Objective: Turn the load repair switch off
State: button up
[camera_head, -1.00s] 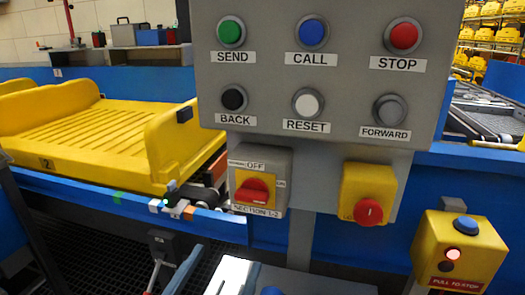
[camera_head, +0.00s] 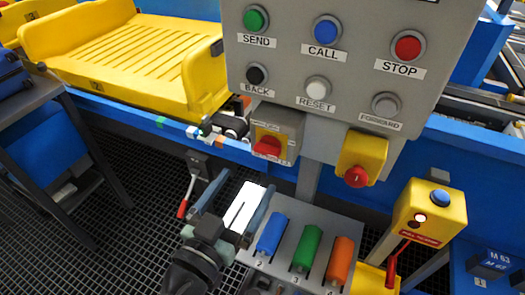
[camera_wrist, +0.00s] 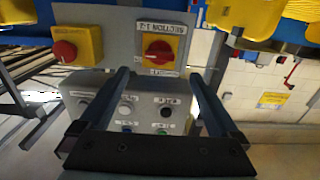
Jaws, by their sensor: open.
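A rotary switch (camera_head: 273,141) with a red knob on a yellow plate is on a grey box below the button panel. Its lower label reads SECTION 1-2; I read no label saying load repair. Earlier, OFF showed above its knob and ON at its right. The knob's handle lies roughly horizontal. In the wrist view the switch (camera_wrist: 160,48) is upside down, beyond and between my fingertips. My gripper (camera_head: 246,180) is open and empty, below the switch and apart from it in the head view. A yellow box with a round red knob (camera_head: 357,175) is to its right.
The grey button panel (camera_head: 285,60) hangs above. Blue, green and orange handles (camera_head: 308,246) stand below right of the gripper. A yellow pull-to-stop box (camera_head: 430,212) is further right. A yellow tray (camera_head: 135,55) lies on the conveyor at left.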

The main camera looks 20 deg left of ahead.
aim_at(265, 154)
jog(key=w+p, duration=0.1)
jog(key=w, duration=0.7)
jog(key=shift+w+d, duration=0.1)
jog(key=shift+d, duration=0.1)
jog(key=c, duration=1.4)
jog(key=shift+o, duration=0.2)
